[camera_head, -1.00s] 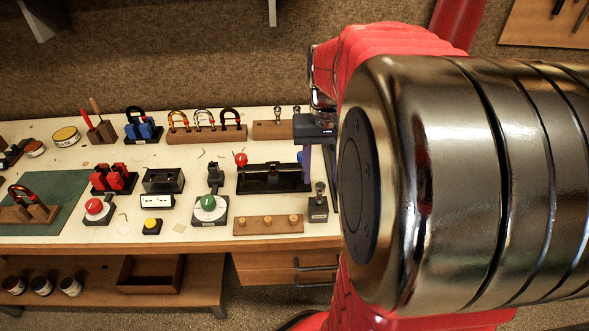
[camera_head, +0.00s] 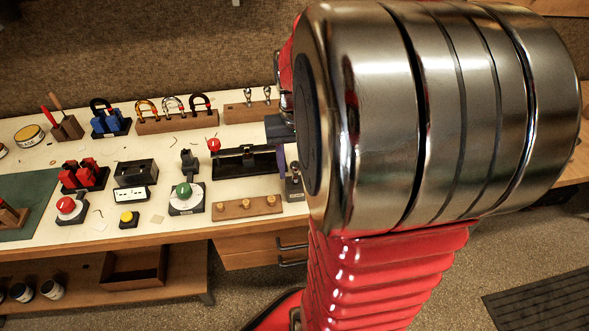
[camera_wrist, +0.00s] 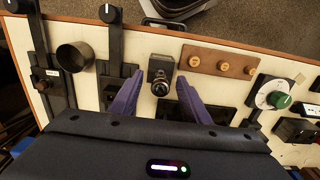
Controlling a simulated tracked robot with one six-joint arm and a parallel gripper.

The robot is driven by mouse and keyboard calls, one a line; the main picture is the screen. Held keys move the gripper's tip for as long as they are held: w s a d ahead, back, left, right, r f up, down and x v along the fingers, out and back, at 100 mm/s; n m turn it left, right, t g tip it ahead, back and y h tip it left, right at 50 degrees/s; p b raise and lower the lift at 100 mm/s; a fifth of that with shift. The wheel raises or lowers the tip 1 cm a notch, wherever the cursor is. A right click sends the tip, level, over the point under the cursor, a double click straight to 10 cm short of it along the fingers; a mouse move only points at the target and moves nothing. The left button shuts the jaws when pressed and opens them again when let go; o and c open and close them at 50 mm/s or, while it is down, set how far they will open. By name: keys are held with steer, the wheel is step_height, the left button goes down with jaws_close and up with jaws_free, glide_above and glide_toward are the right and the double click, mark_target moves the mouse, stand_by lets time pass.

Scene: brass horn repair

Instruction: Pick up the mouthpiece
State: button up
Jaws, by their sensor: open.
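The mouthpiece (camera_wrist: 160,87) is a small shiny metal piece standing in a dark block (camera_wrist: 161,66) near the bench's front edge in the wrist view. In the head view the mouthpiece (camera_head: 295,168) rises from this block (camera_head: 294,190), close beside my arm. My gripper (camera_wrist: 160,76) is open, with one purple finger on each side of the mouthpiece in the picture. No finger contact is visible, and the height gap is hard to judge. In the head view one purple finger (camera_head: 281,158) shows; my arm hides the rest.
A wooden strip with several pegs (camera_head: 246,207) lies just left of the block. A long black fixture (camera_head: 245,160) stands behind. A dark metal cup (camera_wrist: 75,57) is on the other side. Two similar metal pieces (camera_head: 258,95) stand in a wooden rack at the back.

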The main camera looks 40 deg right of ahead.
steer(key=shift+c, duration=0.6)
jaws_close()
